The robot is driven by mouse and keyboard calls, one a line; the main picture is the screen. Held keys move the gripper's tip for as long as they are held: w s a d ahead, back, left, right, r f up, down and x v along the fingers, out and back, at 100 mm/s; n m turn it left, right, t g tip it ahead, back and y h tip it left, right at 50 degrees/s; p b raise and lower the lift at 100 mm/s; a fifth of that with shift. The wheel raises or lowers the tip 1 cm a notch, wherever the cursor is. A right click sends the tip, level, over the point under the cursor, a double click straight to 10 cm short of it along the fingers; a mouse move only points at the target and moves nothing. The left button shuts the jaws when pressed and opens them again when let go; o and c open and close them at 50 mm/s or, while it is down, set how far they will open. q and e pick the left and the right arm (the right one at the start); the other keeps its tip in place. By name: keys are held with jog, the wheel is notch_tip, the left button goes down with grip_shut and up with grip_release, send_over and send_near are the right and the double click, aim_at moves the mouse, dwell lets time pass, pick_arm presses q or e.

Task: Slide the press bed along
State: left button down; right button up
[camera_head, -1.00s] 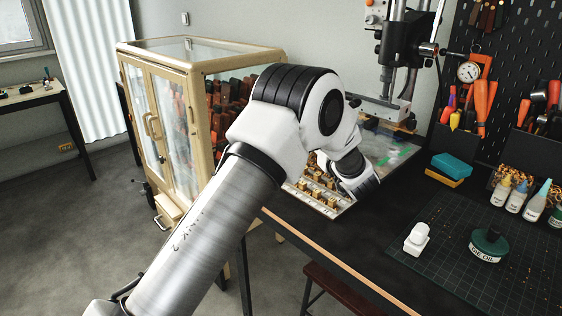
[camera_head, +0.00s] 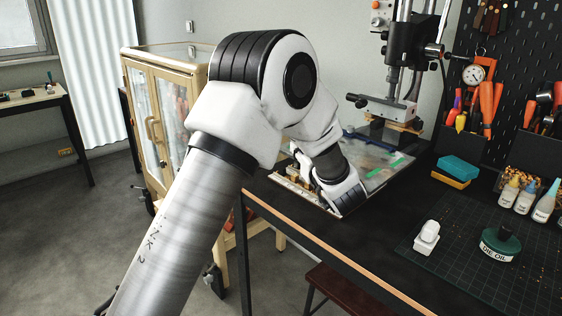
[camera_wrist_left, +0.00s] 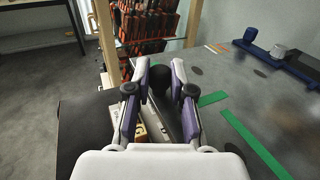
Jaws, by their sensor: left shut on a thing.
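The stamping press (camera_head: 402,75) stands at the back of the black bench, right of my left arm. In front of it lies a flat grey plate (camera_head: 388,171) with green strips, apparently the press bed. The plate also fills the right of the left wrist view (camera_wrist_left: 262,110). My left gripper (camera_wrist_left: 160,76) is low over the plate's left side, its two fingers on either side of a dark rounded knob (camera_wrist_left: 161,88). It is shut on this knob. In the head view my wrist hides the fingertips and most of the knob. My right gripper is not in view.
A glass-door cabinet (camera_head: 165,62) stands left of the bench. A tray (camera_head: 290,181) with small brass pieces is partly hidden by my wrist.

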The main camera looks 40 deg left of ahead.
pick_arm(q)
jog(key=shift+s+b, duration=0.6)
jog(key=shift+s, duration=0.55)
jog(key=shift+s+a+r+b, duration=0.15)
jog(key=shift+s+b, duration=0.75)
jog(key=shift+s, duration=0.75)
jog(key=c, duration=0.9)
grip_release()
jog(key=shift+s+r, duration=0.1)
jog(key=shift+r, duration=0.05)
jog(key=shift+c, duration=0.2)
jog(key=s+a+v, duration=0.1)
jog(key=v, duration=0.7)
jog(key=shift+s+d+r, duration=0.3)
jog(key=shift+s+d, duration=0.1)
jog(key=shift+s, duration=0.1)
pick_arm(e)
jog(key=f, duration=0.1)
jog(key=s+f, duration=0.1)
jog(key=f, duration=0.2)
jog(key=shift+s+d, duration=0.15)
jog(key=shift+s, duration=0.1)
